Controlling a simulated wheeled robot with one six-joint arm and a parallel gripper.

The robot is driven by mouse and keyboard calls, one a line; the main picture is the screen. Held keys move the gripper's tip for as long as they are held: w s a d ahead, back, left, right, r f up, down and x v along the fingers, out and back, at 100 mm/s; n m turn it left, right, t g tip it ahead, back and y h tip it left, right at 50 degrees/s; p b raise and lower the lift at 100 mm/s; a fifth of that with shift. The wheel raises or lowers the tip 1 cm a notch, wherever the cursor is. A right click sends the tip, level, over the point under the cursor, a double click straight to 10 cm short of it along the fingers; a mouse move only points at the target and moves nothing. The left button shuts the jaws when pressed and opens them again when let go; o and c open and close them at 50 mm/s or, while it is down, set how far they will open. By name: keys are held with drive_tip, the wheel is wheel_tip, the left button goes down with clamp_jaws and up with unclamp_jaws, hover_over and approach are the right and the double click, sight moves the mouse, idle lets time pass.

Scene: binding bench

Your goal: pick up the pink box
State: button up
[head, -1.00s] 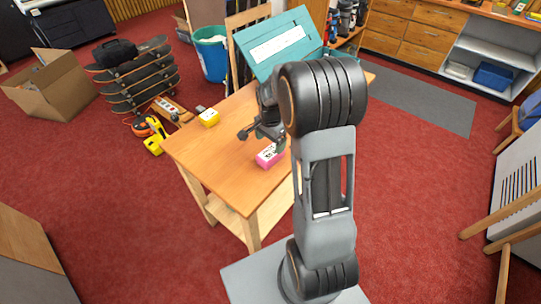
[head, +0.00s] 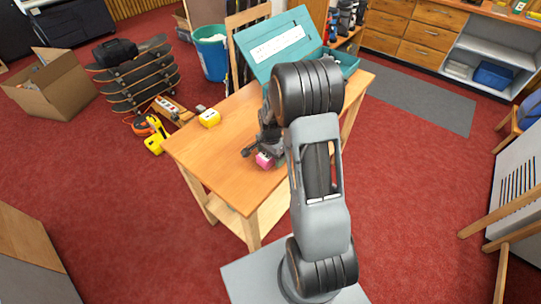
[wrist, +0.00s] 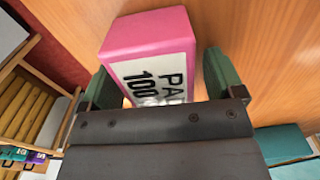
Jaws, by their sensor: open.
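The pink box (wrist: 150,32) has a white label with black print and lies on the wooden table (head: 200,157). In the head view the pink box (head: 264,160) is partly hidden by my gripper (head: 264,153). In the wrist view my gripper (wrist: 158,85) is open, with one green finger on each side of the box's near end. A gap shows between the box and the right finger; contact at the left finger is unclear. The near part of the box is hidden behind the gripper body.
A yellow box (head: 209,118) stands near the table's left edge. A teal case (head: 277,46) with its lid up stands at the table's back. The table's front left is clear. Stacked skateboards (head: 138,78) and a blue bin (head: 212,55) stand on the floor.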

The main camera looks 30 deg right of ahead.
drive_tip(key=shift+c, duration=0.4)
drive_tip(key=c, duration=1.1)
drive_tip(key=shift+r, duration=0.1)
